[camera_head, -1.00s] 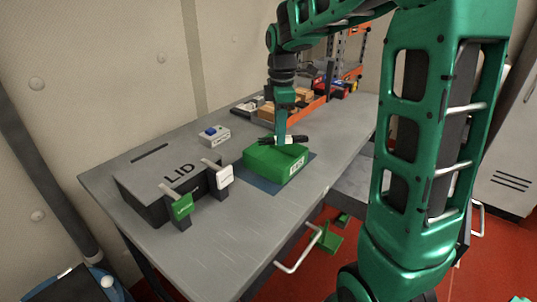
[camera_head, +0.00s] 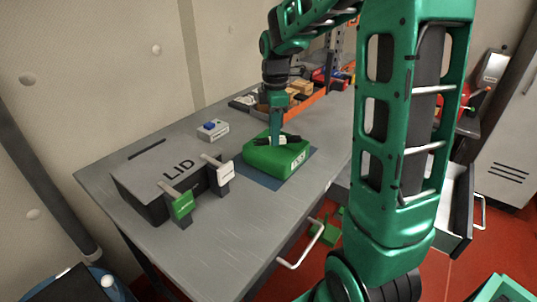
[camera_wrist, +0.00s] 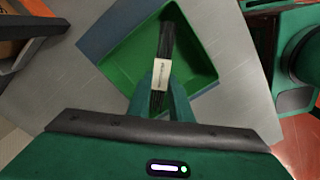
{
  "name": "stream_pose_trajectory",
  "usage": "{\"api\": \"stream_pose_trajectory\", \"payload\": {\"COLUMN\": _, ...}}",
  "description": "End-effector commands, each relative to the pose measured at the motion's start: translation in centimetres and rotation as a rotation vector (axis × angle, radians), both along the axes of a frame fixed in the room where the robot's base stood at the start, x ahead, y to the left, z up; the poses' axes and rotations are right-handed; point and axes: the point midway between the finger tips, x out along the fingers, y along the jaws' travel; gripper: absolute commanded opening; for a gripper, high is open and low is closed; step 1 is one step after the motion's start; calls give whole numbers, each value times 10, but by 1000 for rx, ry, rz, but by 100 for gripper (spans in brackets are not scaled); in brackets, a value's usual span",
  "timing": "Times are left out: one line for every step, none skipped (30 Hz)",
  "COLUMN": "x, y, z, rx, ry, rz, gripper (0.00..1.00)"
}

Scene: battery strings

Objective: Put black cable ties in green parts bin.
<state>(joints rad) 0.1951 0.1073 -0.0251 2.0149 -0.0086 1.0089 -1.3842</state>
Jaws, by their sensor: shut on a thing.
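The black cable ties are a bundle with a white label band (camera_wrist: 160,75). My gripper (camera_wrist: 160,88) is shut on the bundle at its label. The green parts bin (camera_wrist: 118,62) lies under the bundle in the wrist view, its green floor and walls showing on both sides. In the head view the green parts bin (camera_head: 284,160) stands on the bench with a white label on its front. My gripper (camera_head: 277,143) reaches down over its opening, and the cable ties (camera_head: 291,139) show at the rim. I cannot tell whether they touch the bin.
A dark box marked LID (camera_head: 172,175) with green and white tags stands to the left on the grey bench (camera_head: 215,240). A small device with a blue button (camera_head: 212,129) sits behind. An orange-edged rack (camera_head: 305,105) with boxes is at the back. An open drawer (camera_head: 455,205) shows at right.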

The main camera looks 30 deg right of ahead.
Motion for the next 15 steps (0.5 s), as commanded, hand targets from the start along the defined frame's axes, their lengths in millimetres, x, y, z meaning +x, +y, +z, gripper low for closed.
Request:
{"api": "stream_pose_trajectory", "payload": {"x": -1, "y": 0, "z": -8, "rx": 1, "ry": 2, "rz": 0, "gripper": 0}}
{"api": "stream_pose_trajectory", "payload": {"x": -1, "y": 0, "z": -12, "rx": 1, "ry": 3, "rz": 0, "gripper": 0}}
{"api": "stream_pose_trajectory", "payload": {"x": -1, "y": 0, "z": -17, "rx": 1, "ry": 2, "rz": 0, "gripper": 0}}
{"api": "stream_pose_trajectory", "payload": {"x": 0, "y": 0, "z": -19, "rx": 0, "ry": 1, "rz": 0, "gripper": 0}}
{"api": "stream_pose_trajectory", "payload": {"x": 0, "y": 0, "z": -21, "rx": 0, "ry": 0, "rz": 0, "gripper": 0}}
{"api": "stream_pose_trajectory", "payload": {"x": 0, "y": 0, "z": -23, "rx": 0, "ry": 0, "rz": 0, "gripper": 0}}
{"api": "stream_pose_trajectory", "payload": {"x": 0, "y": 0, "z": -24, "rx": 0, "ry": 0, "rz": 0, "gripper": 0}}
{"api": "stream_pose_trajectory", "payload": {"x": 0, "y": 0, "z": -26, "rx": 0, "ry": 0, "rz": 0, "gripper": 0}}
{"api": "stream_pose_trajectory", "payload": {"x": 0, "y": 0, "z": -29, "rx": 0, "ry": 0, "rz": 1, "gripper": 0}}
{"api": "stream_pose_trajectory", "payload": {"x": 0, "y": 0, "z": -32, "rx": 0, "ry": 0, "rz": 1, "gripper": 0}}
{"api": "stream_pose_trajectory", "payload": {"x": -1, "y": 0, "z": -35, "rx": 1, "ry": 2, "rz": 1, "gripper": 0}}
{"api": "stream_pose_trajectory", "payload": {"x": -1, "y": 0, "z": -41, "rx": 1, "ry": 2, "rz": 1, "gripper": 0}}
{"api": "stream_pose_trajectory", "payload": {"x": 0, "y": 0, "z": -45, "rx": 1, "ry": 2, "rz": 1, "gripper": 0}}
{"api": "stream_pose_trajectory", "payload": {"x": 0, "y": 1, "z": -49, "rx": 1, "ry": 2, "rz": 1, "gripper": 0}}
{"api": "stream_pose_trajectory", "payload": {"x": 0, "y": 1, "z": -54, "rx": 1, "ry": 2, "rz": 1, "gripper": 0}}
